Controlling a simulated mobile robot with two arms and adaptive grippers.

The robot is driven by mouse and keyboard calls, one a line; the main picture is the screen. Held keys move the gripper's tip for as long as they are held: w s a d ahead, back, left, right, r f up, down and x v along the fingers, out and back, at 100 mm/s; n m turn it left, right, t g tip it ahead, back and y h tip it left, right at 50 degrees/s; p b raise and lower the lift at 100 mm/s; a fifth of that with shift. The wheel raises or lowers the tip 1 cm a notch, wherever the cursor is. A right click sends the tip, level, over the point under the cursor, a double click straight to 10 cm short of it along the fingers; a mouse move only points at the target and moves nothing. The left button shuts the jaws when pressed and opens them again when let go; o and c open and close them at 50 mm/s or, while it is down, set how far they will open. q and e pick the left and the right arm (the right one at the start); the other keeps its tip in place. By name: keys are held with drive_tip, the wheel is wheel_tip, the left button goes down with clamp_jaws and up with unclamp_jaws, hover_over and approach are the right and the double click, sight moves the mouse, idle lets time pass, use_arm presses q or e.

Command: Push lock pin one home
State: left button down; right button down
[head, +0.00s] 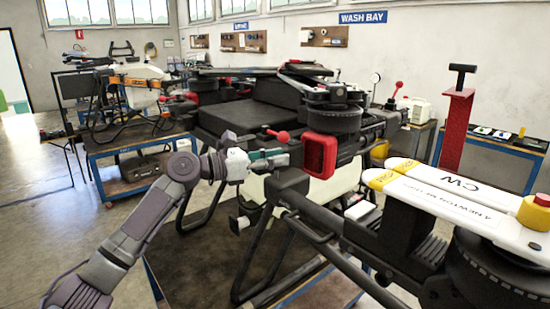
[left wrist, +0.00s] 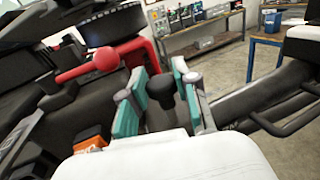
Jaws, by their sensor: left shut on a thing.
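My left gripper (head: 284,158) reaches in from the left to the red frame (head: 321,155) at the drone's arm joint. In the left wrist view its teal finger pads (left wrist: 160,95) are shut on a black knob (left wrist: 161,88), which looks like the head of lock pin one. The pin's shaft and its hole are hidden, so I cannot tell how deep it sits. A red ball-ended lever (head: 280,135) stands just above the fingers. Its ball also shows left of the fingers in the left wrist view (left wrist: 107,60). My right gripper is not in view.
The drone's dark body (head: 242,117) fills the middle, on a dark-topped bench. A white folded propeller (head: 440,190) and a red post with a black T-handle (head: 455,130) stand at the right. Another drone (head: 135,85) is behind at left. Open floor lies to the left.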

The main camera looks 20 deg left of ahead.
sight(275, 169)
use_arm(q)
drive_tip(key=shift+f, duration=1.5)
drive_tip(key=c, duration=1.1)
unclamp_jaws()
drive_tip(key=shift+s+a, duration=0.15)
drive_tip(key=shift+a, duration=0.05)
drive_tip(key=v, duration=1.1)
drive_tip(key=shift+s+a, duration=0.2)
